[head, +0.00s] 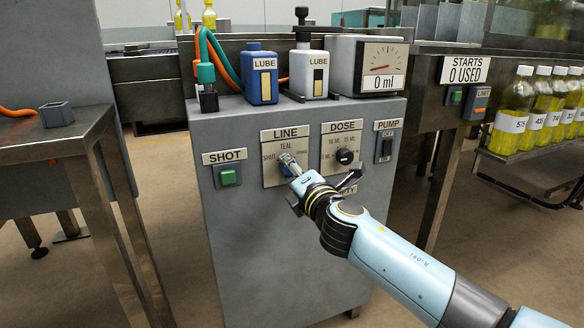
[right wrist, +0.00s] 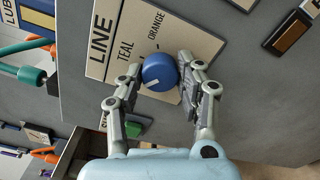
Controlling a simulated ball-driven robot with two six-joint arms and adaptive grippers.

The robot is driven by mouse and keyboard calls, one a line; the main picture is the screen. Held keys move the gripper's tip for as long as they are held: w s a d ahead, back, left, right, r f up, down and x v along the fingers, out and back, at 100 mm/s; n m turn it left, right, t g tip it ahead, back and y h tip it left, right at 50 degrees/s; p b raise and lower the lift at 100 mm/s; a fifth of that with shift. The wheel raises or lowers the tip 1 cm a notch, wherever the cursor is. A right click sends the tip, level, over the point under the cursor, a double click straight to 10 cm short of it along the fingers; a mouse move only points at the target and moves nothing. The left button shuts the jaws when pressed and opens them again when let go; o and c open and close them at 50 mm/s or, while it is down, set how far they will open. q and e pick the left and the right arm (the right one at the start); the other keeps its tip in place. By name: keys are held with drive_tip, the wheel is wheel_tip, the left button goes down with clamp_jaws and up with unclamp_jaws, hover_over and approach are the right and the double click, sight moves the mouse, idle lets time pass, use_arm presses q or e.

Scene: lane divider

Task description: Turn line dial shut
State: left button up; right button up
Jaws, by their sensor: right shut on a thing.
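The line dial (right wrist: 161,72) is a round blue knob with a white pointer mark, on a beige plate (right wrist: 128,22) marked LINE, with TEAL and ORANGE readable in the right wrist view. In that view the mark slants to the lower left, away from ORANGE. The SHUT label shows at the plate's left in the head view, where my gripper mostly hides the dial (head: 284,170). My right gripper (head: 290,164) is shut on the dial, one finger on each side of it. My left gripper is not in view.
The grey cabinet front also has a green SHOT button (head: 228,176), a black DOSE knob (head: 345,156) and a PUMP switch (head: 387,147). Blue (head: 261,75) and white (head: 309,73) LUBE bottles and a gauge (head: 372,66) reading 0 ml stand on top. A metal table (head: 45,150) is at left.

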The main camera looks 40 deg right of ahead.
drive_tip(key=shift+f+n, duration=0.15)
drive_tip(key=shift+n, duration=0.45)
drive_tip(key=shift+s, duration=0.1)
drive_tip(key=o, duration=1.1)
drive_tip(key=shift+o, duration=0.2)
drive_tip(key=v, duration=1.2)
